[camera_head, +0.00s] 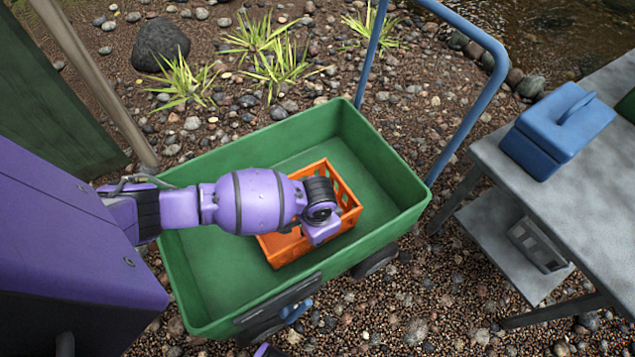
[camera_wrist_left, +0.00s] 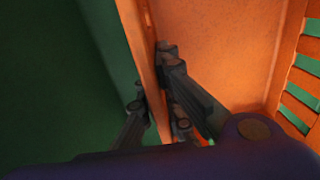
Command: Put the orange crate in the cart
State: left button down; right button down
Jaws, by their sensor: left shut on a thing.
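The orange crate (camera_head: 342,190) is inside the walls of the green cart (camera_head: 210,265), near its middle. It looks roughly level; whether its bottom rests on the cart floor I cannot tell. In the left wrist view, my left gripper (camera_wrist_left: 152,72) is shut on one wall of the crate (camera_wrist_left: 215,50), with one finger inside and one outside. The green cart (camera_wrist_left: 50,80) shows beyond that wall. My right gripper is not in view.
A grey table (camera_head: 560,190) with a blue case (camera_head: 557,130) stands at the right, with a grey crate (camera_head: 538,245) on its lower shelf. The cart's blue handle (camera_head: 480,100) rises at its far right end. Gravel, grass and a boulder (camera_head: 160,43) lie behind.

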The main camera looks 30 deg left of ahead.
pick_arm(q)
jog(key=shift+w+f, duration=0.1)
jog(key=c, duration=2.4)
grip_release()
jog(key=shift+f, duration=0.15)
jog(key=o, duration=0.5)
jog(key=shift+c, duration=0.2)
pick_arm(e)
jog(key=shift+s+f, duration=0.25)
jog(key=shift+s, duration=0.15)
